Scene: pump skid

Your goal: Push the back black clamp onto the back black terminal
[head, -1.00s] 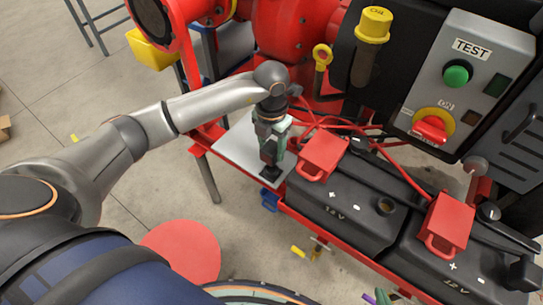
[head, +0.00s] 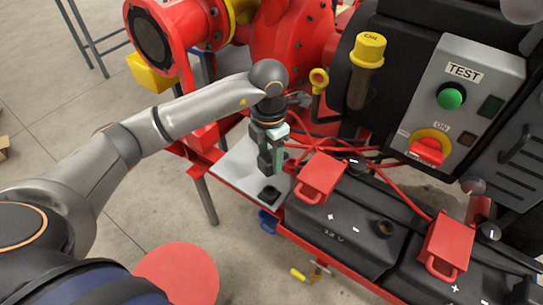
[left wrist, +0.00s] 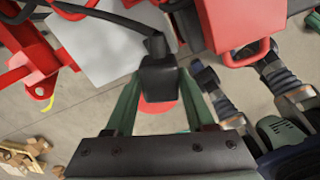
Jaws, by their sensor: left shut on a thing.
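My left gripper (head: 271,170) is over the grey plate, left of the near battery's red cover. It is shut on a black clamp (left wrist: 160,75), which shows between its green fingertips in the left wrist view, with a black cable rising from it. In the head view the clamp (head: 269,195) shows as a small dark block below the fingers, over the plate; whether it touches the plate is unclear. A dark terminal post marked minus (head: 354,162) is partly visible right of the red cover. I cannot see my right gripper.
Red terminal covers (head: 320,176) (head: 447,246) stand on the two black batteries (head: 340,225). Red cables (head: 318,143) cross behind the gripper. The grey plate (head: 235,175) lies left of the batteries. A test panel (head: 463,85) rises at the right.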

